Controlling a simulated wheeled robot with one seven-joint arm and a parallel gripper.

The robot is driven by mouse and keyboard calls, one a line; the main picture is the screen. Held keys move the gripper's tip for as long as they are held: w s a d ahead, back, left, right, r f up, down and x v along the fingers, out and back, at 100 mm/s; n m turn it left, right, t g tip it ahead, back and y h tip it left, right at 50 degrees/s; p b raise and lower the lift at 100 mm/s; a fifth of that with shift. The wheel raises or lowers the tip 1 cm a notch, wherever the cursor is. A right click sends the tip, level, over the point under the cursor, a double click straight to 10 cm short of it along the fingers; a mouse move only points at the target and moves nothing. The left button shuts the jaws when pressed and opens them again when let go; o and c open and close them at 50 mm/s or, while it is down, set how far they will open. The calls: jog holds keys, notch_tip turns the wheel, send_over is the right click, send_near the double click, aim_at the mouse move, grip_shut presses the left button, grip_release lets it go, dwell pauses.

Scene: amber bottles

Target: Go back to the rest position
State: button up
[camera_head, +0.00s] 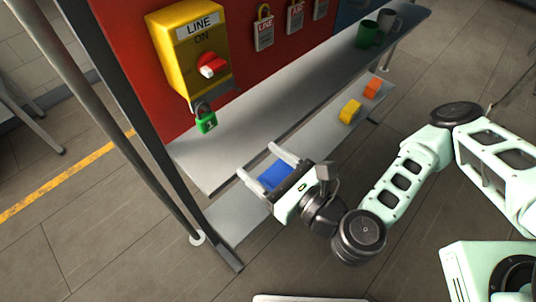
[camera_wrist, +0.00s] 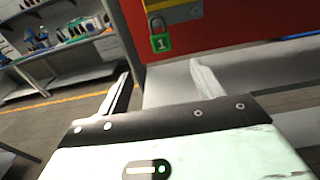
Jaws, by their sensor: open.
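My gripper (camera_head: 257,160) is open, its two pale fingers apart, in front of the edge of the upper shelf in the head view. In the wrist view, the fingers of my gripper (camera_wrist: 160,70) have nothing between them. A blue block (camera_head: 273,176) shows between the fingers in the head view, seemingly on the lower shelf behind them. A green padlock (camera_head: 206,123) hangs under the yellow switch box (camera_head: 190,50), apart from my gripper. The padlock, marked 1, also shows in the wrist view (camera_wrist: 160,43).
The upper shelf (camera_head: 215,150) runs along the red board (camera_head: 120,60), close to my gripper. Yellow (camera_head: 350,111) and orange (camera_head: 373,88) blocks sit on the lower shelf. Green (camera_head: 368,34) and grey (camera_head: 390,22) mugs stand above. A post is at left; floor (camera_head: 300,270) is open in front.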

jog(key=shift+s+d, duration=0.25)
jog(key=shift+d, duration=0.05)
jog(key=s+a+f+n+g+y+b, duration=0.1)
jog(key=s+f+n+g, duration=0.2)
jog(key=n+g, duration=0.3)
jog(key=s+a+f+n+g+b, duration=0.1)
jog(key=s+f+n+g+b, duration=0.15)
jog(key=n, duration=0.65)
jog(key=d+f+n+g+h+b, duration=0.1)
jog(key=d+f+n+g+h, duration=0.4)
jog(key=n, duration=0.4)
jog(key=w+d+r+n+t+h+b, duration=0.2)
jog(key=d+n+h+b, duration=0.1)
jog(key=d+n+h, duration=0.35)
jog(key=s+d+r+n+h+b, duration=0.1)
jog(key=d+r, duration=0.2)
jog(key=r, duration=0.2)
jog(key=s+d+r+n+h+b, duration=0.1)
jog(key=s+d+r+n+b, duration=0.1)
jog(key=r, duration=0.4)
jog(key=shift+s+d, duration=0.25)
jog(key=shift+d, duration=0.6)
jog(key=shift+n, duration=0.25)
